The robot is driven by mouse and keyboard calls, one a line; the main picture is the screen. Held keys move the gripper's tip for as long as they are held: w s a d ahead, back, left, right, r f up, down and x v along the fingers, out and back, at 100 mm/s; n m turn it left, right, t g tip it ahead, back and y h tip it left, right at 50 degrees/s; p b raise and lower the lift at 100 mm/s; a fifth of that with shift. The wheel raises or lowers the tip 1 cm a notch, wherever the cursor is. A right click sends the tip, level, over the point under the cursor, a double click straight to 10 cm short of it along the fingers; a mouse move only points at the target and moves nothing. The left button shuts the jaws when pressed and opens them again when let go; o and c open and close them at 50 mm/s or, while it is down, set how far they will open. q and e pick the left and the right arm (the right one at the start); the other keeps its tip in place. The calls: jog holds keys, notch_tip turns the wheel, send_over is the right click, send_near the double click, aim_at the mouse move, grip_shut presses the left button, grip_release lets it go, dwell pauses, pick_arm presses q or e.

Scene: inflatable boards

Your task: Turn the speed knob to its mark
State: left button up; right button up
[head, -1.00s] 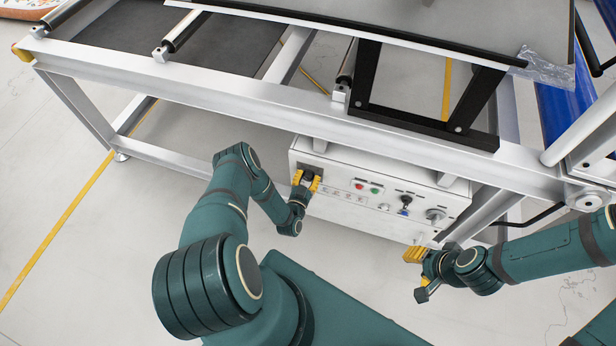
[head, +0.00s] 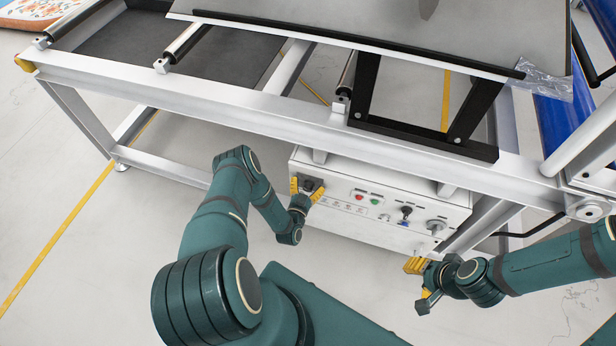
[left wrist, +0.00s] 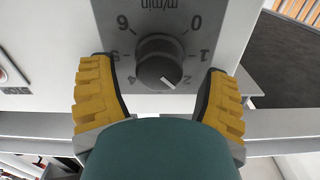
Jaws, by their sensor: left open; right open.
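The speed knob (left wrist: 158,62) is a dark round knob on a grey dial plate marked m/min, with numerals that appear upside down in the left wrist view. Its white pointer line slants to the lower right, near the 2. In the head view the knob (head: 308,184) is at the left end of the white control box (head: 345,205). My left gripper (head: 306,190) is open, one yellow finger on each side of the knob, with gaps visible in the left wrist view (left wrist: 160,98). The target mark cannot be made out. My right gripper (head: 416,272) is below the box's right end, empty.
The box also has a red button (head: 359,198), a green button (head: 374,201), a key-like switch (head: 406,212) and another knob (head: 436,226). The metal table frame (head: 250,112) runs close above it. Open floor (head: 110,270) lies to the left.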

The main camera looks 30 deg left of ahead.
aim_at(308, 185)
pick_arm(q)
notch_tip(308, 185, up, 8)
jog(key=shift+r, duration=0.15)
dwell(0.7)
